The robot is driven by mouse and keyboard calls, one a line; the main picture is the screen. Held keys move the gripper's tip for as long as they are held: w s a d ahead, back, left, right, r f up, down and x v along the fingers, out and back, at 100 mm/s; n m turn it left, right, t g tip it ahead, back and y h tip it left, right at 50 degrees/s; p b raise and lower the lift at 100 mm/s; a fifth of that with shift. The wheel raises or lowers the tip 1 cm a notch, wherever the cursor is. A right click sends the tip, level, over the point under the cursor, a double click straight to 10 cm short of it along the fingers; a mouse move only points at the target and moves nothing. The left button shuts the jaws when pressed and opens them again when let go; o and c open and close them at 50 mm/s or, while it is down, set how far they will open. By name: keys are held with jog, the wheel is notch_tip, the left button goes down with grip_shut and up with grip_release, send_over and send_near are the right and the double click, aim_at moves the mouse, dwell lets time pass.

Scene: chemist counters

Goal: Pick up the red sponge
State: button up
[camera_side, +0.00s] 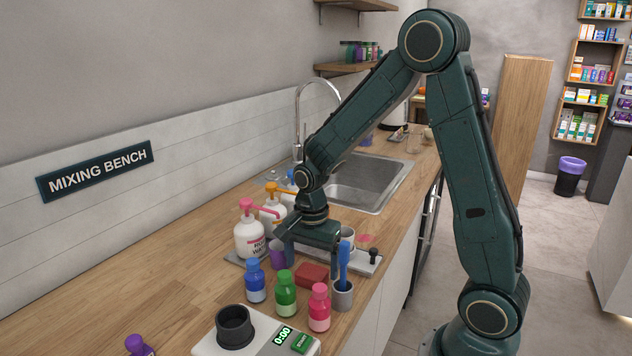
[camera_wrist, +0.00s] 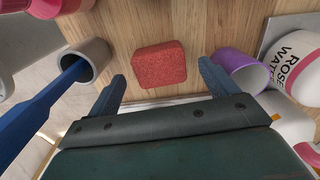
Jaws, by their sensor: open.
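The red sponge (camera_side: 312,274) lies flat on the wooden counter, in front of my gripper (camera_side: 312,262) in the side view. In the wrist view the sponge (camera_wrist: 159,65) is a rounded red block near the top middle. My gripper (camera_wrist: 164,84) is open, with one dark finger to the left of the sponge and one to the right in that view. The fingers appear apart from the sponge, with nothing held between them. How high the fingertips are above the counter is hard to tell.
A grey cup (camera_side: 342,295) with a blue-handled tool stands right of the sponge. A purple cup (camera_side: 277,252) is left of it. Blue (camera_side: 255,283), green (camera_side: 286,294) and pink (camera_side: 319,308) bottles stand in front. Pump bottles (camera_side: 250,236) are behind left.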

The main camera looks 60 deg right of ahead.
jog(key=shift+f, duration=1.05)
jog(key=c, duration=1.1)
